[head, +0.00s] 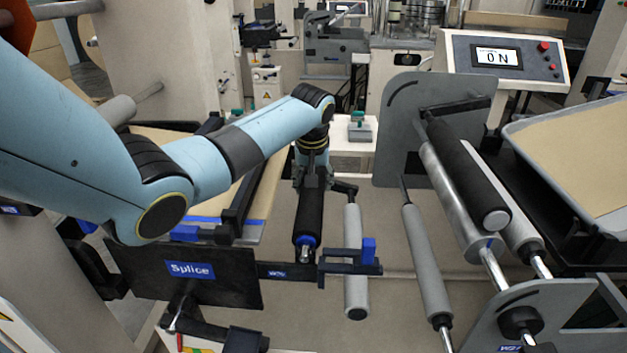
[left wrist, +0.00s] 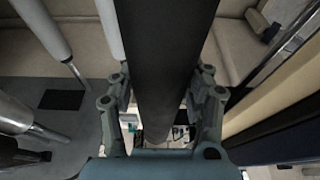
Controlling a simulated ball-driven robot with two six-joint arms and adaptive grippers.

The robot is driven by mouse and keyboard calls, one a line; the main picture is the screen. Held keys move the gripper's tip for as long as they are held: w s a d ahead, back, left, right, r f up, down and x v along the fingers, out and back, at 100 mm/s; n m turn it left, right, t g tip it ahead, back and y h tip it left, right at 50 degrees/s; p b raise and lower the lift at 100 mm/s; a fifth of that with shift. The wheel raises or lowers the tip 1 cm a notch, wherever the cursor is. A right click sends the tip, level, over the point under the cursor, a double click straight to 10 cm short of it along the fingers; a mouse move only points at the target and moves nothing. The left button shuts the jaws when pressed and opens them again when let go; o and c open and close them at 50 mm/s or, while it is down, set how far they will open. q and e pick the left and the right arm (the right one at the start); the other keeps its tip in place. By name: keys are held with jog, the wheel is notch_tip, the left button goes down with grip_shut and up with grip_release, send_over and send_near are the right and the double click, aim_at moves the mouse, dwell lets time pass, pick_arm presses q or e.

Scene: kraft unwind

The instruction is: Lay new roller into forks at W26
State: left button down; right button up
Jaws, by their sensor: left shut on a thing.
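My left gripper (head: 312,172) is shut on a black roller (head: 309,208), with its arm reaching in from the left. The roller points toward the camera and has a blue collar and a bare metal near end. That end appears at the dark bracket (head: 276,272) with a small blue label, too small to read surely. I cannot tell whether it touches the bracket or is above it. In the left wrist view the black roller (left wrist: 165,55) runs between the two fingers (left wrist: 162,100). The far fork is mostly hidden by the gripper. My right gripper is not in view.
A grey roller (head: 355,262) lies just right of the held roller, beside a blue block (head: 369,250). The Splice plate (head: 190,270) is left. More rollers (head: 427,262) and a metal side plate (head: 395,135) stand right.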

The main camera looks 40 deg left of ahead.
pick_arm(q)
jog(key=shift+c, duration=2.4)
grip_release()
jog(key=v, duration=1.2)
jog(key=shift+d+f, duration=0.1)
